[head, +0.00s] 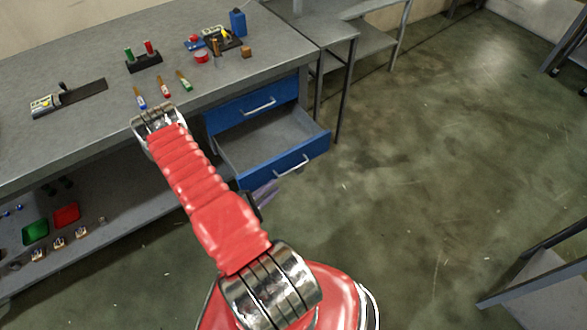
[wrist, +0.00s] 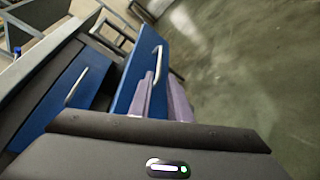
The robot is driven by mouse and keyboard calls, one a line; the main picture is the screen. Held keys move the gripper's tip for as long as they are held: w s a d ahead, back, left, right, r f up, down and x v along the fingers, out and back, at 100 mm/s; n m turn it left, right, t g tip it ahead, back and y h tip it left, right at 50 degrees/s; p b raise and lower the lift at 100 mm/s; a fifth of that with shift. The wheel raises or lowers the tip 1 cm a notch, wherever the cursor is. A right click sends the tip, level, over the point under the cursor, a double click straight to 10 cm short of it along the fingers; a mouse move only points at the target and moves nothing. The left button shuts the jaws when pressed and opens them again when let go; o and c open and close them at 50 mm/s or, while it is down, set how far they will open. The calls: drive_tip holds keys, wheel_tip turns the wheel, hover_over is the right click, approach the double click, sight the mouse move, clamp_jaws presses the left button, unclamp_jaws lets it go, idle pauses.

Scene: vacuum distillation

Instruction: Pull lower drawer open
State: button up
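The lower drawer (head: 300,155) has a blue front and is pulled well out, and its grey inside looks empty. Its curved metal handle (head: 291,166) also shows in the wrist view (wrist: 158,60), beyond my fingertips. My gripper (head: 266,192) is low, just in front of the drawer front and near the handle's left end, partly hidden behind my red arm. In the wrist view its two purple fingers (wrist: 162,82) stand apart with a gap between them. Nothing is clearly held, and the handle looks just beyond the tips. The upper drawer (head: 255,106) is shut.
The grey workbench (head: 75,60) carries several small tools and coloured bottles. A lower shelf (head: 110,215) at left holds a green tray (head: 35,231) and a red tray (head: 66,215). Another table (head: 335,35) stands right of the drawers. The floor (head: 420,170) at right is open.

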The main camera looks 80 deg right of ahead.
sight(293, 169)
drive_tip(key=shift+d, duration=0.1)
drive_tip(key=shift+x, duration=6.85)
clamp_jaws()
drive_tip(key=shift+s+f, duration=0.1)
